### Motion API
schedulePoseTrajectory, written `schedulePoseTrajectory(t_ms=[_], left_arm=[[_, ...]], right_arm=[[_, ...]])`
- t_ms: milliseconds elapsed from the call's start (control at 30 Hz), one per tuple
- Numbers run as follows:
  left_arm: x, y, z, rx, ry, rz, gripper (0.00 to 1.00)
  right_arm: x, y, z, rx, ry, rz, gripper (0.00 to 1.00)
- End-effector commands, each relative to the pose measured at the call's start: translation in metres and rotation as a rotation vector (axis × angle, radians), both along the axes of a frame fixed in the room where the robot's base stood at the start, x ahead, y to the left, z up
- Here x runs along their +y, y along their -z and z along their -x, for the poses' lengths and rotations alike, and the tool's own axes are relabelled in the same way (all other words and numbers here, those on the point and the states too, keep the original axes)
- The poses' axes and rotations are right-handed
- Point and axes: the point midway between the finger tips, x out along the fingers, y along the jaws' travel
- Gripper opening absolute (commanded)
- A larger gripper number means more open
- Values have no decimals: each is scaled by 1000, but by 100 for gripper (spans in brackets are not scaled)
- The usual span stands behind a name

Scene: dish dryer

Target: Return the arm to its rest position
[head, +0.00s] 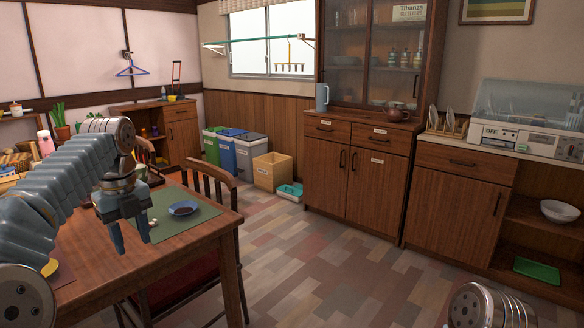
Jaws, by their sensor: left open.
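My left gripper (131,238) is open and empty, with its two fingers pointing down above the near part of the dining table (185,238). My left arm comes in from the left edge and covers much of the table's left side. A rounded metal part of my own body shows at the bottom right edge. My right gripper is not in the picture. The dish dryer (515,137) stands on the right counter with its clear cover over it.
A blue bowl (183,208) sits on a green placemat (207,217) just right of my left gripper. Wooden chairs (216,180) stand against the table. Several bins (250,152) line the back wall. A white bowl (560,211) and green tray (536,270) sit on the right shelves. The middle floor is clear.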

Motion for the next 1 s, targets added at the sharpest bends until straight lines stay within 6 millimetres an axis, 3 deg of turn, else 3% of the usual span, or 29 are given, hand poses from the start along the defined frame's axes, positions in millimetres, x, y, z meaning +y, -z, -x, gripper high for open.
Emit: schedulePoseTrajectory(t_ms=[367,567,667,767,833,1000], left_arm=[[-18,55,-27,-3,-123,20,44],[-38,112,-44,-2,-257,51,44],[-53,151,-52,1,-354,77,44],[-73,204,-54,16,-488,111,44],[-91,250,-50,36,-616,146,44],[-141,365,-12,119,-1024,233,44]], right_arm=[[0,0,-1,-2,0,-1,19],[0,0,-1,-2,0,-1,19],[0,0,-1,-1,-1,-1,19],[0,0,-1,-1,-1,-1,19],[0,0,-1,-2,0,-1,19],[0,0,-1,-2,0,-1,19]])
